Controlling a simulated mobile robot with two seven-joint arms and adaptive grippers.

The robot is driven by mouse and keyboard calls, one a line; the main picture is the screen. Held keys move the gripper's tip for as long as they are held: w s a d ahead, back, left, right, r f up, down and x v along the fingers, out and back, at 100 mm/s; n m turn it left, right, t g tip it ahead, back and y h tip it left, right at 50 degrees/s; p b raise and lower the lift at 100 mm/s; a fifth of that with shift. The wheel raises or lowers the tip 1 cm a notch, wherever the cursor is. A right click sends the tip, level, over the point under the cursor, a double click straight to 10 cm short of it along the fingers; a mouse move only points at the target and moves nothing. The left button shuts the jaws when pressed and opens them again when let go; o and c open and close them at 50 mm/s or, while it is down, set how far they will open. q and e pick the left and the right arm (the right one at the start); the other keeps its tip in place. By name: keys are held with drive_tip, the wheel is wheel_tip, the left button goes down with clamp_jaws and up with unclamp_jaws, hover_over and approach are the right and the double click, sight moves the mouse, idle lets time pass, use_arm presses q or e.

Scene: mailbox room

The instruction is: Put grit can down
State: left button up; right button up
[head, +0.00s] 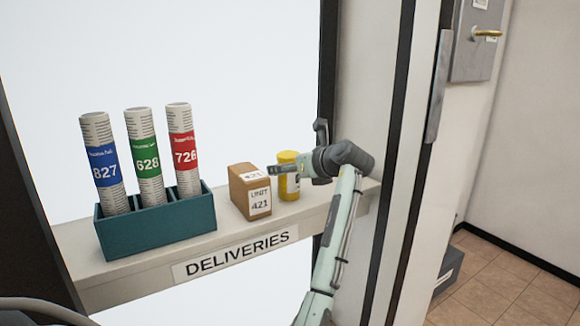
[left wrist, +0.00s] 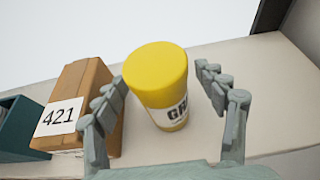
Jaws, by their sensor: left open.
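The grit can (head: 288,178) is a yellow-lidded can with a white label, standing upright on the deliveries shelf just right of the brown box. In the left wrist view the grit can (left wrist: 158,82) shows from above, with part of its black lettering visible. My left gripper (head: 283,167) is at the can and partly covers it. In the left wrist view my left gripper (left wrist: 163,76) is open, one finger on each side of the can, with a visible gap on both sides. My right gripper is not in view.
The brown box (head: 249,190) labelled 421 stands close on the can's left. A teal holder (head: 160,228) with several numbered paper rolls is further left. The shelf (head: 140,275) is narrow, with a wall post on its right. Some bare shelf lies right of the can.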

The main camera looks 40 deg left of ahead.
use_arm(q)
drive_tip(key=v, duration=1.2)
drive_tip(key=shift+r, duration=0.1)
